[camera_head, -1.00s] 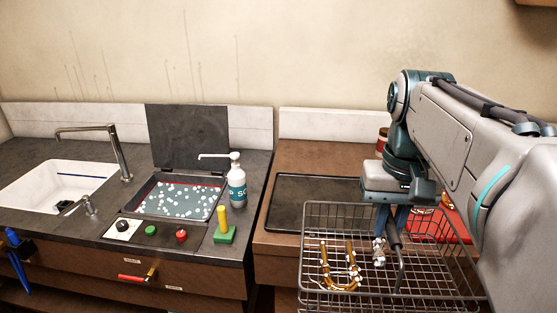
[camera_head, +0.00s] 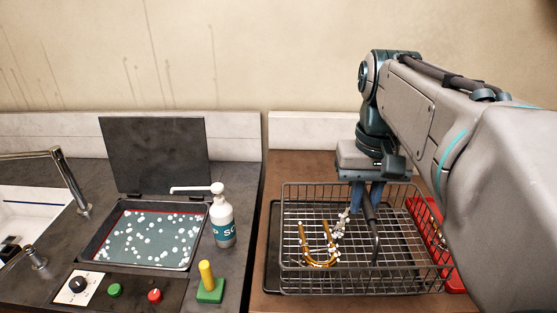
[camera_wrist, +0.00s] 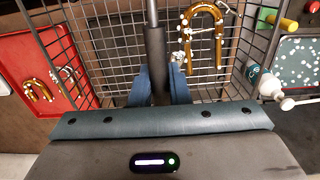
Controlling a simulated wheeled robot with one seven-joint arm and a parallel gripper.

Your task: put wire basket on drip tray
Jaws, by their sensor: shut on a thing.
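The wire basket (camera_head: 300,287) is a grey metal mesh box with a tall handle. My gripper (camera_head: 366,200) is shut on the basket's handle (camera_head: 374,235), and the handle also shows between the fingers in the wrist view (camera_wrist: 155,55). A brass U-shaped tube (camera_head: 319,258) with white foam spots lies in the basket, with a small foamy piece beside it. The dark drip tray (camera_head: 272,262) lies on the brown counter beneath and behind the basket, mostly hidden by it. I cannot tell whether the basket touches the tray.
A red tray (camera_head: 424,213) stands close to the basket's right side, with brass pieces in it in the wrist view (camera_wrist: 28,108). To the left are a soap bottle (camera_head: 224,222), a yellow-and-green object (camera_head: 209,284) and an open bath of foamy liquid (camera_head: 150,236) with its lid up.

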